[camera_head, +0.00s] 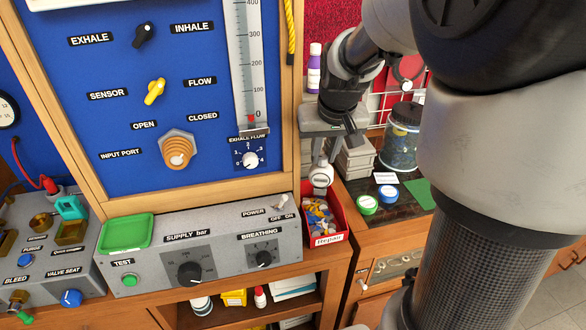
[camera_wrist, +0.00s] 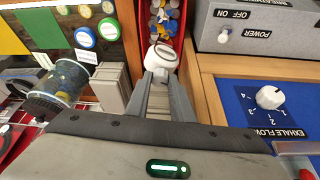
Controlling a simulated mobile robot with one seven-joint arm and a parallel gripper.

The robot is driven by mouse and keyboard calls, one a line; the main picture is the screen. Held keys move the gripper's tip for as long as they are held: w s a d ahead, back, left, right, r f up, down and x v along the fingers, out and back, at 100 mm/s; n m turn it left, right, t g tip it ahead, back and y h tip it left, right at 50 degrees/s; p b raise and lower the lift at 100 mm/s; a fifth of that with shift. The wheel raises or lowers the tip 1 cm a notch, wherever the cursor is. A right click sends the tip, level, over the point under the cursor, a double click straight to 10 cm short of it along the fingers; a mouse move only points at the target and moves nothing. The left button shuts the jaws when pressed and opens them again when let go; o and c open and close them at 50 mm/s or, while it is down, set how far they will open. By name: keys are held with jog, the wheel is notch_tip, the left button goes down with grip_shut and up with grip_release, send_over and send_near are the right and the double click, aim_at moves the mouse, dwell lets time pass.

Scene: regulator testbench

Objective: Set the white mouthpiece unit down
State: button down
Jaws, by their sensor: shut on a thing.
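The white mouthpiece unit (camera_head: 321,175) hangs below my gripper (camera_head: 326,150), at the right end of the testbench. In the wrist view the mouthpiece unit (camera_wrist: 161,56) sits between the fingertips of my gripper (camera_wrist: 166,80), which is shut on it.
The bin (camera_wrist: 182,50) holds colourful small parts. The grey control box (camera_head: 200,248) stands to its left. Green and blue lidded jars (camera_head: 367,205), a pile of grey boxes (camera_head: 354,158) and a large jar (camera_head: 399,140) stand to its right.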

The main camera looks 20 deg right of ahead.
aim_at(323, 182)
notch_tip(323, 182, down, 6)
jog(key=shift+s+r+b, duration=0.15)
jog(key=shift+r+b, duration=0.05)
jog(key=shift+b, duration=0.1)
jog(key=shift+f, duration=2)
jog(key=shift+f+b, duration=0.1)
jog(key=shift+b, duration=0.25)
jog(key=shift+f, duration=0.2)
jog(key=c, duration=1.5)
grip_release()
jog(key=shift+r, duration=0.1)
jog(key=shift+c, duration=0.2)
jog(key=shift+r, duration=0.1)
